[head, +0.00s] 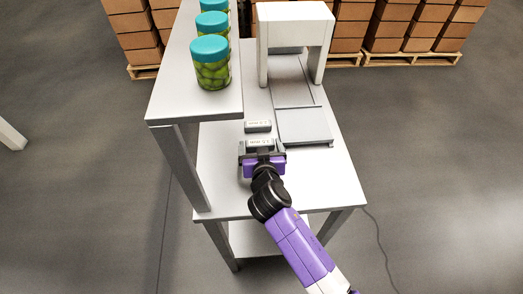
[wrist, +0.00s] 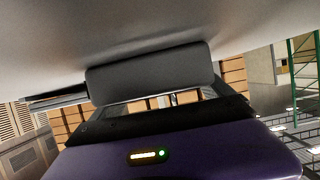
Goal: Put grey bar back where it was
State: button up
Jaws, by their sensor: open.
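Two small grey bars with printed labels lie on the white table, one behind the other. The far grey bar (head: 258,126) lies just beyond my gripper. The near grey bar (head: 261,143) is right at my gripper (head: 262,148), between its two spread fingers. My gripper is open, low over the table. In the wrist view a grey block (wrist: 150,66), seemingly the near bar, shows close up against the pale table surface. Whether the fingers touch the bar cannot be told.
A white arch-shaped machine (head: 296,28) with a grey flat plate (head: 304,126) stands right of the bars. A raised white shelf (head: 185,98) at left holds several green jars with teal lids (head: 210,64). The table's near right part is clear. Stacked boxes (head: 405,28) stand behind.

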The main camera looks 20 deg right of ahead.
jog(key=shift+r+p, duration=0.2)
jog(key=shift+p, duration=0.15)
jog(key=v, duration=0.8)
jog(key=b+v, duration=0.1)
jog(key=v, duration=0.3)
jog(key=shift+r, duration=0.4)
jog(key=s+f, duration=0.1)
jog(key=s, duration=0.1)
jog(key=s+f+n+y, duration=0.1)
jog(key=s+f, duration=0.1)
jog(key=s, duration=0.1)
jog(key=s+d+f+n+y, duration=0.1)
jog(key=s, duration=0.1)
jog(key=shift+s+f, duration=0.15)
jog(key=shift+s, duration=0.15)
jog(key=s+r+n+y, duration=0.2)
jog(key=s+r+y, duration=0.1)
jog(key=s, duration=1.5)
jog(key=s+d+r+t, duration=0.1)
jog(key=s+d+r, duration=0.1)
jog(key=s+r, duration=0.5)
jog(key=shift+s+r+t+h, duration=0.2)
jog(key=shift+r+t+h, duration=0.2)
jog(key=shift+r, duration=0.05)
